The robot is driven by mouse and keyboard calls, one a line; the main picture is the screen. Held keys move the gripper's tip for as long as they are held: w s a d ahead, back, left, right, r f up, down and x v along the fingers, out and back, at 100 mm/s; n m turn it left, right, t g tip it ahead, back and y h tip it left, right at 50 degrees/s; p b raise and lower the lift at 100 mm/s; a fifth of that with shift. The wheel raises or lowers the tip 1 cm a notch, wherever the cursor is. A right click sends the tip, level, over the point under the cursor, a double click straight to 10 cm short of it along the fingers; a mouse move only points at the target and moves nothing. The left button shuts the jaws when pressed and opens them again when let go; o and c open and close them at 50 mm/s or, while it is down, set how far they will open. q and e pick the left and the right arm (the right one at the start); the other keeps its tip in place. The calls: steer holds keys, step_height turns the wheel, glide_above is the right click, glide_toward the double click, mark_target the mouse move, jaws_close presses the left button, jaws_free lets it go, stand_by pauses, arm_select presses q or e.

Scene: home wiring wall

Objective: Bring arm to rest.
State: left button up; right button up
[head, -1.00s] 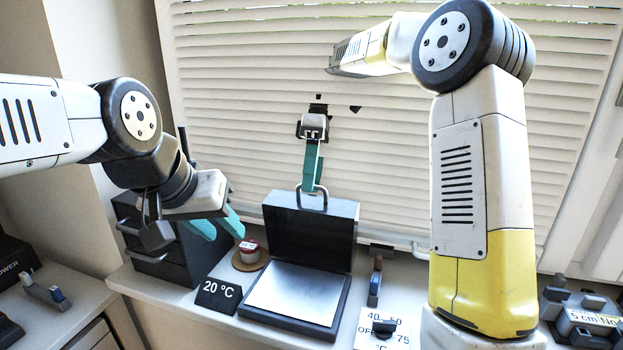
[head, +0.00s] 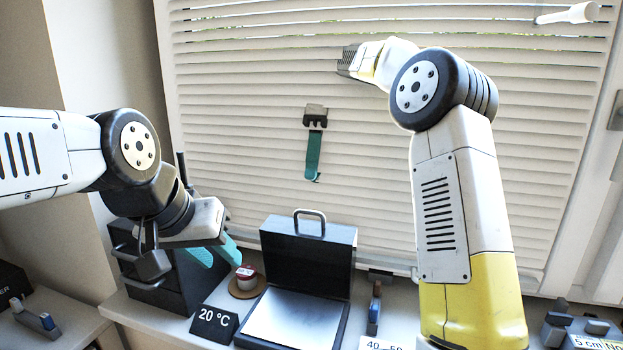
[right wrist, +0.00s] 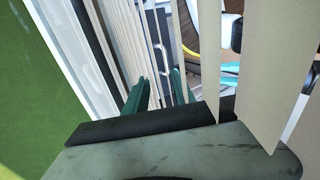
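My right gripper (head: 315,178) hangs with its teal fingers pointing down in front of the window blind, above the raised lid of a dark case. The forearm behind it is partly hidden by slats. In the right wrist view its two teal fingers (right wrist: 157,90) are apart with nothing between them, so it is open. My left gripper (head: 217,254) is at the left, low beside a dark block-like stand. Its two teal fingers are apart and I see nothing held between them.
The dark case (head: 308,255) stands open with its handle (head: 310,222) on top, clear below my right gripper. A "20 °C" sign (head: 214,323) and a small red-white cup (head: 246,277) stand left of it. The blind (head: 240,110) fills the back; its slats surround my right wrist view.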

steer(key=s+d+f+m+t, duration=0.4)
steer(key=s+d+m+t, duration=0.1)
steer(key=s, duration=0.5)
steer(key=s+d+f+m+t, duration=0.3)
steer(key=s+d+m+t, duration=0.3)
steer(key=s+m, duration=0.3)
steer(key=shift+s+d+f, duration=0.35)
steer(key=shift+s+d, duration=0.35)
